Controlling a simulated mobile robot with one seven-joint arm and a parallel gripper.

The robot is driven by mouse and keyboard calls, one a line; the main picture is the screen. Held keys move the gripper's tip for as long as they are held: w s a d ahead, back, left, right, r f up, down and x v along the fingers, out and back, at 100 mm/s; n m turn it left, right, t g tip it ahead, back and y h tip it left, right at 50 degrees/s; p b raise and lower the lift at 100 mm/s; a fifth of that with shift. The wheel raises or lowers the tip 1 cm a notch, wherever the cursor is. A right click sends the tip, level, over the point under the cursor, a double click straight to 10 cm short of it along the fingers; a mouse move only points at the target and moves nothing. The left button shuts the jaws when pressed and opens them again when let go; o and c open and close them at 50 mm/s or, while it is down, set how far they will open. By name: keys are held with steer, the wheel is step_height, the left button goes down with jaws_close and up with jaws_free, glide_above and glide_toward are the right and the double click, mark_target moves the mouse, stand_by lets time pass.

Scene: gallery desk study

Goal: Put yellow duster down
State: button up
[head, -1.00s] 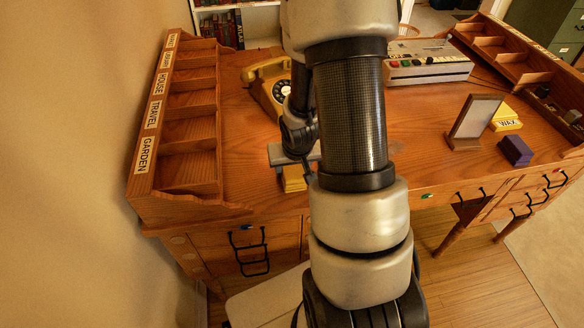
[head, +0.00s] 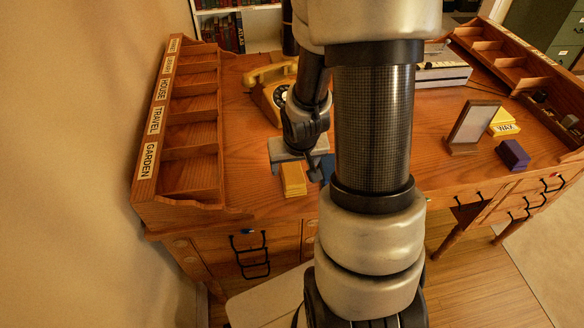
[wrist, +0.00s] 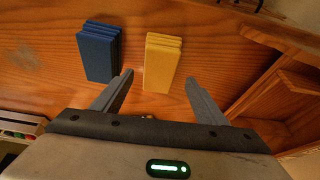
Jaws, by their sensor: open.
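The yellow duster (head: 292,180), a folded stack, lies on the wooden desk near its front edge; it also shows in the wrist view (wrist: 162,62). My gripper (wrist: 159,78) is open, its fingers apart with the near end of the yellow duster showing between and just beyond the tips. I see no finger touching it. In the head view my gripper (head: 300,150) is just behind the yellow duster, its fingers hard to make out. A blue duster (wrist: 99,52) lies left of the yellow one in the wrist view; in the head view it is mostly hidden by my arm.
A labelled wooden rack (head: 190,140) stands along the desk's left side. A yellow telephone (head: 265,90) is behind my gripper. A framed stand (head: 472,125), a purple block (head: 513,154) and a yellow WAX box (head: 503,122) stand at right. The desk between rack and duster is clear.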

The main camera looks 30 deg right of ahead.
steer(key=p+v, duration=0.1)
steer(key=v, duration=0.5)
steer(key=shift+p, duration=0.35)
